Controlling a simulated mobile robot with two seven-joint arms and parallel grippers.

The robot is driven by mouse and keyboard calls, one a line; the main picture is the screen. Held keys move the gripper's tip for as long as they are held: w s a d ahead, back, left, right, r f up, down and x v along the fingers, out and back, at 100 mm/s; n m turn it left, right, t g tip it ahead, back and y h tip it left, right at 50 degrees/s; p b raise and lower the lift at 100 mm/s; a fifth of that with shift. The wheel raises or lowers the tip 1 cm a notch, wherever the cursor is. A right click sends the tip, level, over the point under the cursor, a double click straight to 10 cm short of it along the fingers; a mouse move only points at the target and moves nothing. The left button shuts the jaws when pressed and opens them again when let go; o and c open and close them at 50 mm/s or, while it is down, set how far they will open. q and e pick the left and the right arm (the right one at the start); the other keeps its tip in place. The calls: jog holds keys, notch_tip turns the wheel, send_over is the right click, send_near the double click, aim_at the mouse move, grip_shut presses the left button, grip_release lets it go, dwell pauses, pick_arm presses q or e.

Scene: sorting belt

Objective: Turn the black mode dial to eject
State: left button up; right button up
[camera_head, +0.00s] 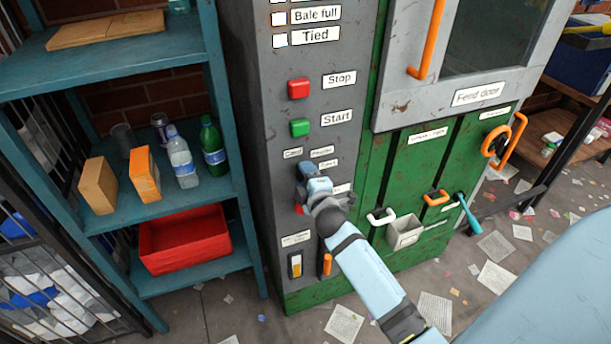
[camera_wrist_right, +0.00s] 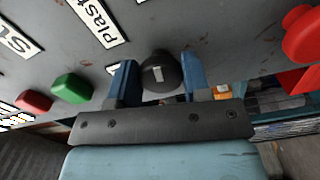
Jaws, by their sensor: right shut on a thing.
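The black mode dial (camera_wrist_right: 163,73) is a round knob with a short white mark, on the grey control panel (camera_wrist_right: 190,30). In the right wrist view it sits between the two blue fingers of my right gripper (camera_wrist_right: 160,76), which is shut on it. In the head view my right gripper (camera_head: 310,188) is at the panel below the green Start button and hides the dial. Small labels surround the spot; one in the wrist view reads "Plast…" (camera_wrist_right: 95,20), but the others are too small or covered to read surely. My left gripper is not in view.
Red Stop (camera_head: 298,88) and green Start (camera_head: 300,127) buttons are above the gripper. A red knob (camera_wrist_right: 304,35) is close by in the wrist view. The green machine front with handles is to the right, a blue shelf (camera_head: 110,45) to the left. Paper litters the floor.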

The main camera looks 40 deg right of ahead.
jog(key=o, duration=0.9)
jog(key=shift+s, duration=0.15)
jog(key=b+v, duration=0.1)
jog(key=v, duration=1.2)
jog(key=shift+s, duration=0.3)
